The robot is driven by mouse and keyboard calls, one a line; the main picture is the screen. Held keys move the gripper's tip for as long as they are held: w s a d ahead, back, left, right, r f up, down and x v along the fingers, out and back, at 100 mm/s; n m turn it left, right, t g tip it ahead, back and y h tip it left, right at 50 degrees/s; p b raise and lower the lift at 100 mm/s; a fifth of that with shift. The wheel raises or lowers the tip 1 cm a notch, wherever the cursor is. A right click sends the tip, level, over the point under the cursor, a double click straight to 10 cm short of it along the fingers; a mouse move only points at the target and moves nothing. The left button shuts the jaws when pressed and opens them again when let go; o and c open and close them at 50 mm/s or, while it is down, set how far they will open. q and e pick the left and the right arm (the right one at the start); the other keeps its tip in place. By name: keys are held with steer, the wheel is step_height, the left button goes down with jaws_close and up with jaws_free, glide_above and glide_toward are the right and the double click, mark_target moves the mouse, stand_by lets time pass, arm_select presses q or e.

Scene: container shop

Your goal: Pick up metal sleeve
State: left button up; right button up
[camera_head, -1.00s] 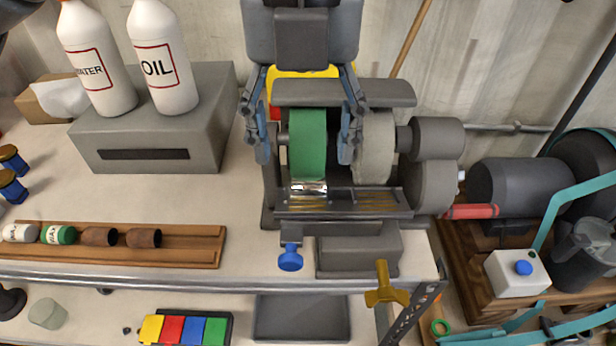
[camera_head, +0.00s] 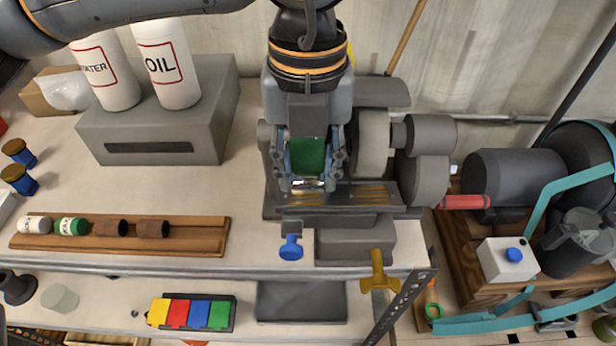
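The metal sleeve (camera_head: 306,184) is a small shiny cylinder lying on the left rest of the bench grinder, at the foot of the green wheel (camera_head: 307,156). My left gripper (camera_head: 308,182) hangs down from above in front of the green wheel. Its two fingers stand apart, one on each side of the sleeve, with the tips at about its height. I cannot tell whether the fingers touch the sleeve. My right gripper is not in view.
The grinder's grey wheel (camera_head: 373,142) and motor housing stand close on the right. A wooden rack (camera_head: 190,240) with several small cylinders lies at the left. White WATER (camera_head: 108,75) and OIL (camera_head: 168,70) bottles stand on a grey box. The bench between them is clear.

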arm_select(q)
steer(key=shift+c, duration=1.2)
steer(key=shift+r, duration=0.1)
